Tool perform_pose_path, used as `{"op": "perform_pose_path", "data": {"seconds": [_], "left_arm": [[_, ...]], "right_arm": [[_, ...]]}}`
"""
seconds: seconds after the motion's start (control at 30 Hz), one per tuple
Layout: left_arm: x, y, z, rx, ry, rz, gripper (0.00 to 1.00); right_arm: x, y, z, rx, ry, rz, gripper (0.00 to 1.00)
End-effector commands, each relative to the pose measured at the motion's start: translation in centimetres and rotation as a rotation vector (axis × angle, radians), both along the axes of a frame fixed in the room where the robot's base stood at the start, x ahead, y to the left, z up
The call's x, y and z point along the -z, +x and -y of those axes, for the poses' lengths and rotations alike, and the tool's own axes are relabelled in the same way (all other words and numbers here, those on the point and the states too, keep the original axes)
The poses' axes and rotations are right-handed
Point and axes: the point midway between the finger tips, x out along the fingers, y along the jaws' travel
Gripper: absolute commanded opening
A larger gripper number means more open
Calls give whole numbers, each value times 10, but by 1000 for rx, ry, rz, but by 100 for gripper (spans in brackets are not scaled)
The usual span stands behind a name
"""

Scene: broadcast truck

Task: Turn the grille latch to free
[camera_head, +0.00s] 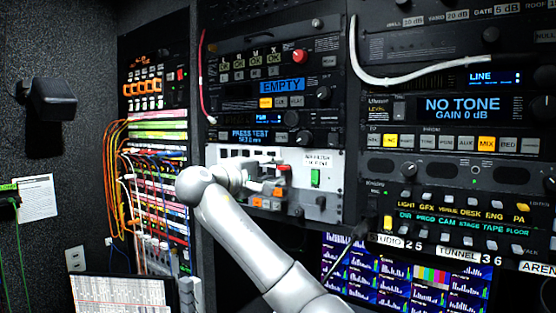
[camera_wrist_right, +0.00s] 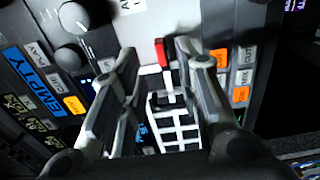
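The grille (camera_wrist_right: 178,128), a white lattice, shows between the fingers in the right wrist view. A small red tab (camera_wrist_right: 160,52), which looks like the grille latch, stands at the grille's upper end. The red tab also shows in the head view (camera_head: 285,168), at the right of my gripper. My right gripper (camera_wrist_right: 157,58) is open, with a finger on each side of the tab. I cannot tell whether either finger touches it. In the head view my right gripper (camera_head: 262,172) is in front of the white panel and hides most of the grille. My left gripper is not in view.
The white panel (camera_head: 333,160) carries a green switch (camera_head: 315,178) right of the tab. Black knobs and orange buttons sit close around the gripper. Coloured patch cables (camera_head: 112,160) hang at the left. A white cable (camera_head: 375,78) loops at upper right. A monitor (camera_head: 400,285) is below.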

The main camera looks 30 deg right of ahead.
Motion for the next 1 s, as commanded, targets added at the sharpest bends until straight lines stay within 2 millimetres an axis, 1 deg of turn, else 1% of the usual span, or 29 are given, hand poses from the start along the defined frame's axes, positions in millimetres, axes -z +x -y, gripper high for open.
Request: {"op": "perform_pose_path", "data": {"seconds": [0.03,0.2,0.3,0.43,0.6,0.63,0.8,0.87,1.0], "left_arm": [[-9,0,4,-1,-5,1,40],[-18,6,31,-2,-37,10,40],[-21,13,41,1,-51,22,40],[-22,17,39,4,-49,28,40],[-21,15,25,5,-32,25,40],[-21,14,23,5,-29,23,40],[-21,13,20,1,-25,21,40],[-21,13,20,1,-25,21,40],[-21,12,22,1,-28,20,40]], "right_arm": [[-4,3,9,3,-1,-3,30],[-2,10,25,0,0,-2,30],[-1,13,30,-1,0,-1,30],[0,14,32,-2,-1,1,30],[1,14,32,-2,0,1,30],[1,14,32,-2,0,0,29],[1,14,32,-2,0,0,7],[1,14,32,-2,0,0,0],[1,13,32,-1,1,0,0]]}}
